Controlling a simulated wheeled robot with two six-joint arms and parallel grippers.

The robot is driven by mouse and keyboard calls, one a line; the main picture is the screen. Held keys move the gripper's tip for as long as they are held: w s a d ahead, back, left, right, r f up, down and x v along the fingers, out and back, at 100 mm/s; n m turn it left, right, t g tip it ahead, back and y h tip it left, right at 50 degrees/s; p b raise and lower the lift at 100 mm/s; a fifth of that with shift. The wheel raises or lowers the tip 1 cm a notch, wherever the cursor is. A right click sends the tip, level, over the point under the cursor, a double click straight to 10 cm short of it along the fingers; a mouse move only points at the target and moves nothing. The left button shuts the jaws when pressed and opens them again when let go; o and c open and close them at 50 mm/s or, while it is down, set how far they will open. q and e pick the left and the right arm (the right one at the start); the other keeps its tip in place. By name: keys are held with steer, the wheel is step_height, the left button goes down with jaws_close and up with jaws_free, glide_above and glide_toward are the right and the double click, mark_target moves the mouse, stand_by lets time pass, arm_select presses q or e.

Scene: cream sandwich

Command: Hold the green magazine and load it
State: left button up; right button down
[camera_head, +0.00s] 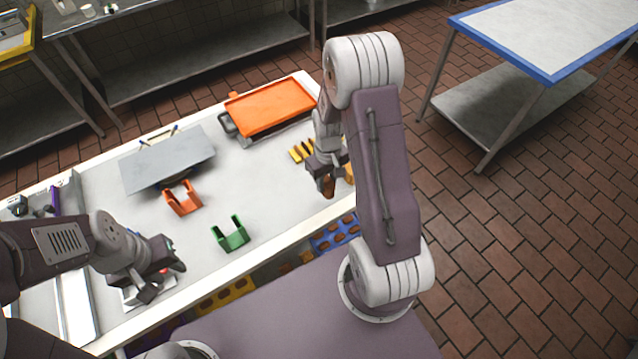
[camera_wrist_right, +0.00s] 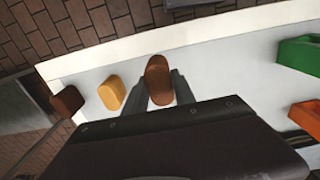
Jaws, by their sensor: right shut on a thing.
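The green magazine (camera_head: 231,238), a U-shaped open holder, stands on the white table in front of the middle. Part of it shows at the right edge of the right wrist view (camera_wrist_right: 299,54). My right gripper (camera_wrist_right: 160,88) is shut on a brown oval biscuit (camera_wrist_right: 158,74). In the head view the right gripper (camera_head: 327,184) is over the table's right part, well apart from the green magazine. My left gripper (camera_head: 165,279) is at the left, fingers apart and empty, left of the green magazine and not touching it.
An orange holder (camera_head: 181,200) stands behind the green one. A grey plate-topped stand (camera_head: 165,160) and an orange tray (camera_head: 270,106) are at the back. A yellow piece (camera_wrist_right: 112,93) and a dark brown piece (camera_wrist_right: 67,101) lie beside the held biscuit. Bins sit below the front edge.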

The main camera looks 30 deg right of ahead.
steer(key=s+d+r, duration=0.2)
steer(key=s+r, duration=0.3)
steer(key=s, duration=0.3)
steer(key=shift+b, duration=0.4)
steer(key=shift+d, duration=0.1)
steer(key=w+a+f+b, duration=0.1)
steer(key=w+a+b, duration=0.1)
steer(key=w+a, duration=0.4)
steer(key=a, duration=0.3)
steer(key=shift+w+a+m, duration=0.3)
steer(key=shift+w+m, duration=0.1)
steer(key=shift+a+f, duration=0.1)
steer(key=shift+a, duration=0.05)
